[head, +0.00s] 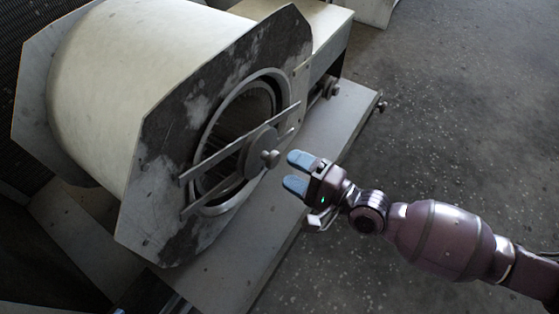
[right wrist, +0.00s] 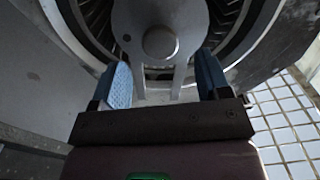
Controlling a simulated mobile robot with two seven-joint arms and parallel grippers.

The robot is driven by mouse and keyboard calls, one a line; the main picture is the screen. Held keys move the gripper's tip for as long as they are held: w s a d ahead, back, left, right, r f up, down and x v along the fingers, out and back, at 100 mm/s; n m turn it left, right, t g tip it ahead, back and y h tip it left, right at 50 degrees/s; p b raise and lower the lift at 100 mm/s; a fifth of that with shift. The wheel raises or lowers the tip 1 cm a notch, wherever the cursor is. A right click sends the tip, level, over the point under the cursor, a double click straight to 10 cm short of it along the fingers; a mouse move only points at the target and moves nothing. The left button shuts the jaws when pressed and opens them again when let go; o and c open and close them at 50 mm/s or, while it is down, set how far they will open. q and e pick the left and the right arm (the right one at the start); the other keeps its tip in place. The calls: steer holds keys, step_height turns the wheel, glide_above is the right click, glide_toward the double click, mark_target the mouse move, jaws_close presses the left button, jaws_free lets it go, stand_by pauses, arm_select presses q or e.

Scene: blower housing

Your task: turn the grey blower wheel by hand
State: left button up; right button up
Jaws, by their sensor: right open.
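The blower wheel (head: 236,113) sits inside the round side opening of the housing (head: 128,62); only part of its dark, finned inside shows. Two grey bars (head: 215,158) cross the opening and carry a round plate with a stubby shaft end (head: 270,158). In the right wrist view, wheel fins (right wrist: 224,18) show on both sides of the plate, and the round shaft end (right wrist: 160,42) is ahead between the fingers. My right gripper (head: 290,171) is open and empty, with blue fingertips just right of the shaft end, apparently apart from it. My left gripper is out of view.
The housing's dark, worn octagonal side plate (head: 170,140) stands around the opening. A pale base ledge (head: 240,250) runs below it. A small pulley (head: 331,87) sticks out behind. Speckled floor (head: 450,90) to the right is clear.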

steer(key=shift+v, duration=2.65)
